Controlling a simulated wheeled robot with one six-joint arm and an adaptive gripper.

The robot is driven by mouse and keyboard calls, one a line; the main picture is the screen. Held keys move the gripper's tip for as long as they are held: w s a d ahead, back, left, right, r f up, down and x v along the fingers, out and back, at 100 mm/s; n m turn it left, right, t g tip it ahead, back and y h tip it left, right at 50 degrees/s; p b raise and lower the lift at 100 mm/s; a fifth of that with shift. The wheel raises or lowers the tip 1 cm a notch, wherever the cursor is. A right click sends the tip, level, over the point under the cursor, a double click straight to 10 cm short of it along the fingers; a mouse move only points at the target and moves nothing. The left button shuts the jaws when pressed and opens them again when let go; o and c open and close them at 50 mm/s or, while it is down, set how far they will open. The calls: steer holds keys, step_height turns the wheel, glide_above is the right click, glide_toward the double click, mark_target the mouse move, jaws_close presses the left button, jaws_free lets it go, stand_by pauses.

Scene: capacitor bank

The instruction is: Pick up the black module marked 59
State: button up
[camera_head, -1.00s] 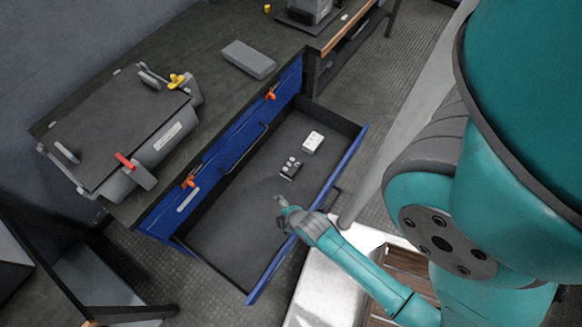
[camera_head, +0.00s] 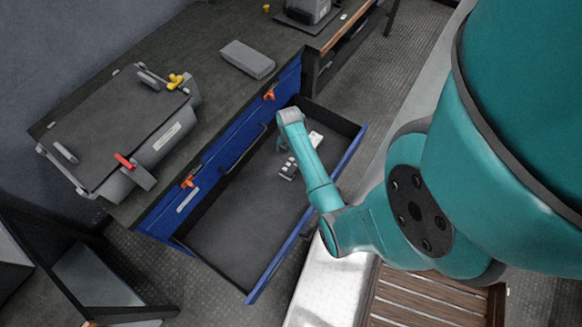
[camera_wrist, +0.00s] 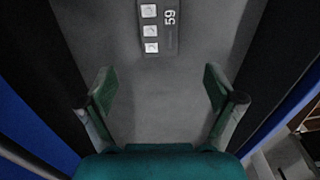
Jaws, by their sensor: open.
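The black module marked 59 (camera_wrist: 172,42) lies on the drawer floor. In the wrist view it is at the top, cut off by the frame edge, with white square terminals and the number 59 on its face. In the head view the module (camera_head: 287,170) sits in the open drawer. My gripper (camera_wrist: 160,82) is open and empty, its two fingers spread, with the module ahead of the gap between them. In the head view my gripper (camera_head: 281,144) hangs over the drawer near the module, its fingers small and hard to make out.
The blue-fronted drawer (camera_head: 220,215) has raised walls around a mostly bare floor. A white module (camera_head: 316,138) lies beyond the black one, partly hidden by my arm. The bench above holds a grey block (camera_head: 248,58) and a large grey case (camera_head: 115,125).

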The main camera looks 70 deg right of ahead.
mark_target(290, 167)
steer(key=shift+f, duration=5.2)
steer(key=shift+c, duration=0.3)
steer(key=c, duration=1.5)
steer(key=shift+r, duration=0.15)
